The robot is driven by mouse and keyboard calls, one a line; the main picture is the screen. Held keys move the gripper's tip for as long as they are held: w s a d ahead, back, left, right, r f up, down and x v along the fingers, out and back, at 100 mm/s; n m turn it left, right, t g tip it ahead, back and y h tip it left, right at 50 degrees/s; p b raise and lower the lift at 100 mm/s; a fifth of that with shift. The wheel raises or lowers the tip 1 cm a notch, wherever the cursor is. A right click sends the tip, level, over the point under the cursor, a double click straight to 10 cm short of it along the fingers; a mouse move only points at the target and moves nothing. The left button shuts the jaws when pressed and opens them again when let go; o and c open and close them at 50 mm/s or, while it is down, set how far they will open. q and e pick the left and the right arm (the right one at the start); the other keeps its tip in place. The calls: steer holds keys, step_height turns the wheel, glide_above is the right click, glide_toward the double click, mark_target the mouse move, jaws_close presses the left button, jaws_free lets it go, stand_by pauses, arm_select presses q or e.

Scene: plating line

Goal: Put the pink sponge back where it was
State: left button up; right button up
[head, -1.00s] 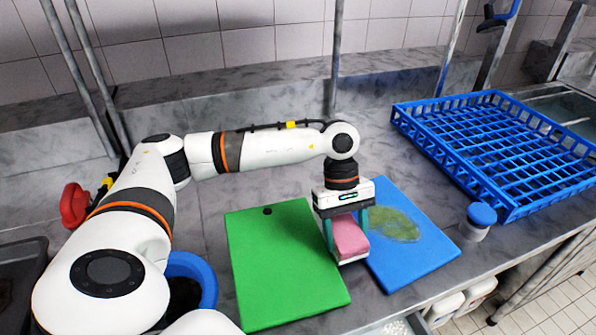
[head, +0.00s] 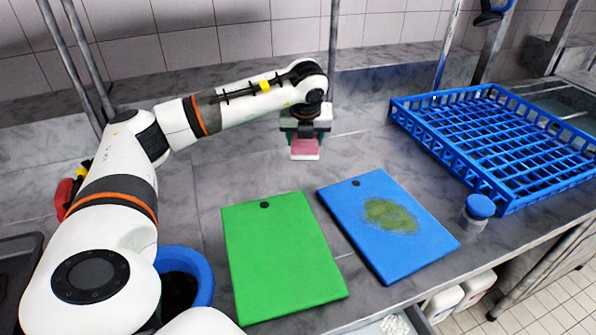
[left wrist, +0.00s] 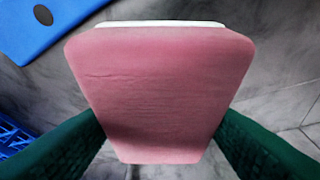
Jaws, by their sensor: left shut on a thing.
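The pink sponge (head: 305,147) has a white layer on its end. My left gripper (head: 305,137) is shut on it, over the grey counter behind the two cutting boards. In the left wrist view the sponge (left wrist: 160,90) fills the middle, between the two green fingers. I cannot tell whether the sponge touches the counter. The blue board (head: 390,250) lies flat with a greenish-yellow smear (head: 390,216) on it. The green board (head: 285,255) lies to its left. My right gripper is not in view.
A blue dish rack (head: 500,150) stands at the right, with a blue-capped container (head: 478,212) near its front corner. A blue bucket (head: 203,275) is at the lower left. Metal posts rise behind the counter. Bare counter surrounds the sponge.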

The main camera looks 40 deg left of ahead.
mark_target(296, 167)
arm_select(q)
steer(key=n, duration=0.1)
steer(key=a+n, duration=0.1)
steer(key=a+r+n+g+y, duration=0.1)
steer(key=shift+w+r, duration=0.1)
steer(key=shift+w, duration=0.2)
steer(key=shift+a+f+n, duration=0.25)
steer(key=shift+n, duration=0.25)
step_height(296, 167, down, 9)
steer(key=shift+f+p, duration=0.15)
steer(key=shift+p, duration=0.65)
steer(key=shift+s, duration=0.1)
steer(key=o, duration=0.9)
steer(key=shift+f, duration=0.1)
steer(key=shift+o, duration=0.2)
